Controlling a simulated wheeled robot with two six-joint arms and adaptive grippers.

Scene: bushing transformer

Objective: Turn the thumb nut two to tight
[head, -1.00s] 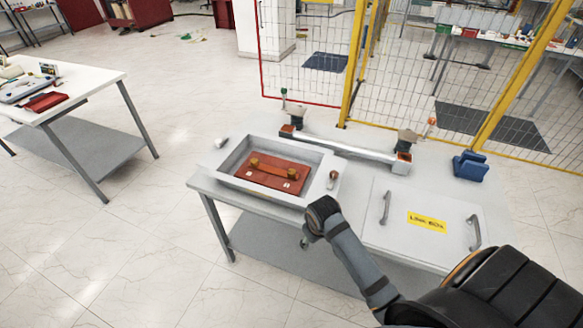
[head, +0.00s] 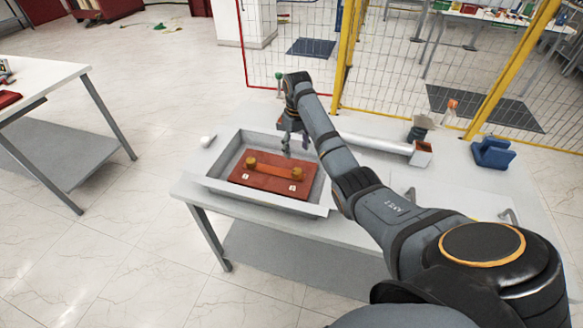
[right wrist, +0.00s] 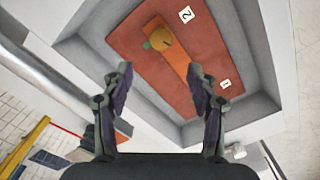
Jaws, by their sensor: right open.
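A grey open box (head: 212,171) on the table holds a red-brown board (head: 266,186) with an orange strap (head: 274,169) across it. A brass thumb nut stands at each end of the strap, at left (head: 250,161) and right (head: 297,173). In the right wrist view, one nut (right wrist: 158,38) is beside the label "2" (right wrist: 186,14); the strap end by the label "1" (right wrist: 225,84) is partly behind a finger. My right gripper (head: 295,150) is open and empty over the box's far right side, apart from the nuts. My left gripper is out of view.
A blue object (head: 492,153) stands at the table's right. A small white piece (head: 207,141) lies left of the box. Wire fencing (head: 400,90) stands behind.

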